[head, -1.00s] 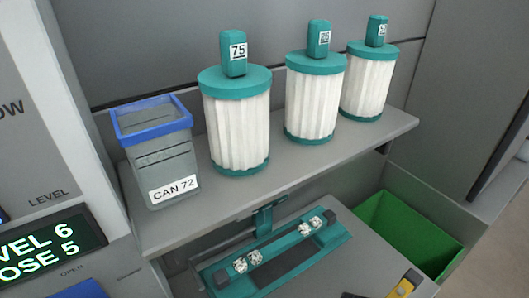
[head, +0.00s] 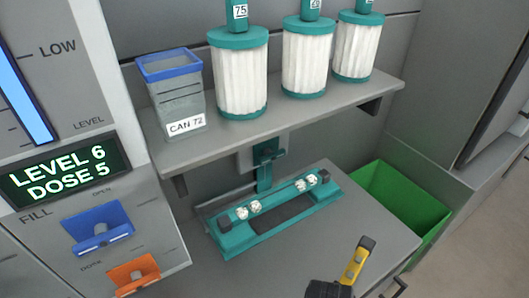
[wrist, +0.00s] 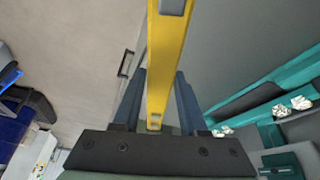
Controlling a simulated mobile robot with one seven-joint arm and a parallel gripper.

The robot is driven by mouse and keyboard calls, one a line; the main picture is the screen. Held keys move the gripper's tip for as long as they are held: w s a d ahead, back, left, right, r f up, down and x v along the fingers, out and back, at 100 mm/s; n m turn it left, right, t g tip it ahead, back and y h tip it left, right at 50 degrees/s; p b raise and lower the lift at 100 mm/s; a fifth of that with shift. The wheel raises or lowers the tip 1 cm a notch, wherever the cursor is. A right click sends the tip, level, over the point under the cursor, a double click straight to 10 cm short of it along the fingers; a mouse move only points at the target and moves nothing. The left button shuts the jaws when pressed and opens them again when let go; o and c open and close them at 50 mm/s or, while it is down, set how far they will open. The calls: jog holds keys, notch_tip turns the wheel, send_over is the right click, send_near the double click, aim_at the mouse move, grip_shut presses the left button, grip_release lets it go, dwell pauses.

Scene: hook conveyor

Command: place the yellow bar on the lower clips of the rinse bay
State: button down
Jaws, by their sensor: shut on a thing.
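The yellow bar (head: 355,262), with a dark end, stands tilted at the lower right of the head view. My gripper (head: 330,288) is at its lower end, cut off by the frame edge. In the wrist view the bar (wrist: 165,60) runs between the two fingers of my gripper (wrist: 158,100), which is shut on it. A teal fixture (head: 228,246) with a dark slot and several white faceted pieces lies on the counter, beyond and left of the bar. It also shows at the right of the wrist view (wrist: 245,102). I cannot tell whether this is the rinse bay; no lower clips are clearly seen.
A grey shelf (head: 300,112) above the fixture carries a clear can (head: 178,98) with a blue rim and several white pleated cartridges (head: 240,80). A green bin (head: 400,200) is at the right. A panel with a blue dispenser (head: 98,228) and an orange one (head: 132,272) is at left.

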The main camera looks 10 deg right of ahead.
jog(key=a+f+n+t+y, duration=0.1)
jog(key=a+n+y, duration=0.2)
jog(key=a+n, duration=0.6)
jog(key=a, duration=0.9)
jog(key=shift+f+t, duration=0.25)
jog(key=shift+t, duration=0.15)
